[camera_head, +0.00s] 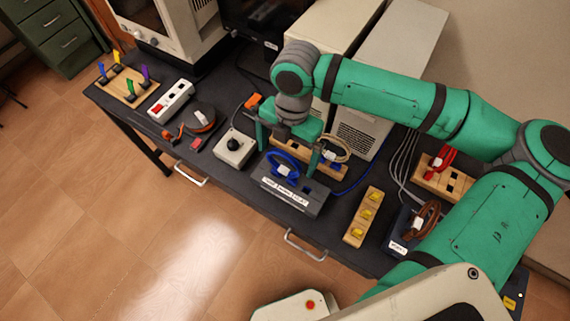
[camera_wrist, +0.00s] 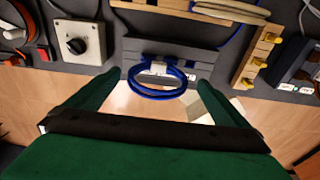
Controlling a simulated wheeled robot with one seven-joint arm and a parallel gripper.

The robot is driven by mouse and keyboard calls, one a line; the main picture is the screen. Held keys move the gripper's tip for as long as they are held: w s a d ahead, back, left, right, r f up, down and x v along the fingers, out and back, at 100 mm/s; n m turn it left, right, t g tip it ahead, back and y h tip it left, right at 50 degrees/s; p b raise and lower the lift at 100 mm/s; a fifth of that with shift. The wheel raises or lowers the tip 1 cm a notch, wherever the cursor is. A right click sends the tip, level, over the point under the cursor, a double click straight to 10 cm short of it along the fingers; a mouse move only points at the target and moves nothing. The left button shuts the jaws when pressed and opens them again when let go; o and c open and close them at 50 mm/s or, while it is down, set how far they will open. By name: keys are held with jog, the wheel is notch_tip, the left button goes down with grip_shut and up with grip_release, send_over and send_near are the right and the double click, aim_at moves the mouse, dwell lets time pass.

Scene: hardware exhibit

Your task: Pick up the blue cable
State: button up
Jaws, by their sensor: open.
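The blue cable (camera_head: 284,166) is a coiled loop with a white tag, at the grey labelled box (camera_head: 305,193) near the front edge of the table. In the wrist view the blue cable (camera_wrist: 150,92) hangs at the face of the grey box (camera_wrist: 190,60), between my fingers. A blue strand runs off the box to the right. My gripper (camera_head: 289,150) is over the box with its fingers apart, one on each side of the loop. In the wrist view my gripper (camera_wrist: 152,95) is open and its fingers appear clear of the cable.
A grey box with a black knob (camera_head: 234,147) stands left of the cable. A wooden block with yellow pieces (camera_head: 362,216) and a brown cable (camera_head: 427,217) lie to the right. A wooden block with a beige cable (camera_head: 333,148) is behind. Computer cases stand at the back.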

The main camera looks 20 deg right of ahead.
aim_at(284, 169)
jog(key=shift+s+a+f, duration=0.1)
jog(key=shift+a+f, duration=0.1)
jog(key=shift+f, duration=1.8)
jog(key=shift+a+f, duration=0.15)
jog(key=shift+f, duration=1.8)
jog(key=c, duration=1.2)
